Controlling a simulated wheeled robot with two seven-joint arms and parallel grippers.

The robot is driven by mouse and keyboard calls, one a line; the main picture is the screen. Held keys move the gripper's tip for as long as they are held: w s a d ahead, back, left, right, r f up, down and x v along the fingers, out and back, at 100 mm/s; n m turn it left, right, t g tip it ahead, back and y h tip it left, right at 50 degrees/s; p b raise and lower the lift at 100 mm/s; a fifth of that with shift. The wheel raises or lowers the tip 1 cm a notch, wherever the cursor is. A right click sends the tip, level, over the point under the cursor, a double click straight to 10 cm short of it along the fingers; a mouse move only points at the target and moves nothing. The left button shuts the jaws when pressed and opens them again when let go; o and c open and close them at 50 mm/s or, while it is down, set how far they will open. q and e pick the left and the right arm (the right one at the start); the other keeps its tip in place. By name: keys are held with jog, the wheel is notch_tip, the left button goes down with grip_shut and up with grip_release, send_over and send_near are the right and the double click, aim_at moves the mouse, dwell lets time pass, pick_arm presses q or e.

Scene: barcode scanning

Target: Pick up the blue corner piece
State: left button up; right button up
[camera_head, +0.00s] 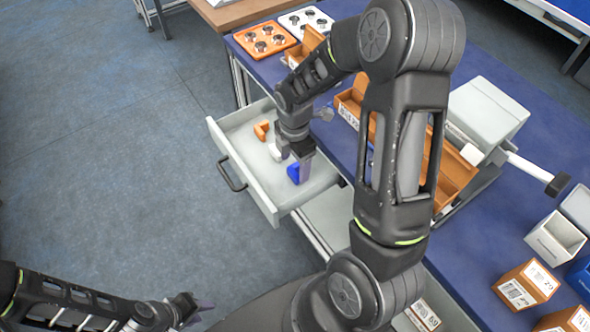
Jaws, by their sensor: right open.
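The blue corner piece (292,175) lies in the open light-grey drawer (236,152), towards its right side. My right gripper (301,172) points down into the drawer right at the blue piece. Its jaws are open, and a finger hides part of the piece. I cannot tell whether they touch. My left gripper (198,312) is low at the bottom left, far from the drawer. Its fingers are too small and dark to tell open from shut.
An orange corner piece (261,130) and a white piece (275,152) lie in the drawer near the gripper. The drawer walls surround them. The blue table (490,235) holds orange bins (453,178), a grey box (487,110) and barcoded boxes (526,285). The floor at left is clear.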

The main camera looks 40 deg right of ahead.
aim_at(295, 170)
jog(key=shift+d+f, duration=0.1)
jog(key=shift+f, duration=1.4)
jog(key=c, duration=1.4)
notch_tip(295, 170, up, 10)
jog(key=shift+b, duration=0.3)
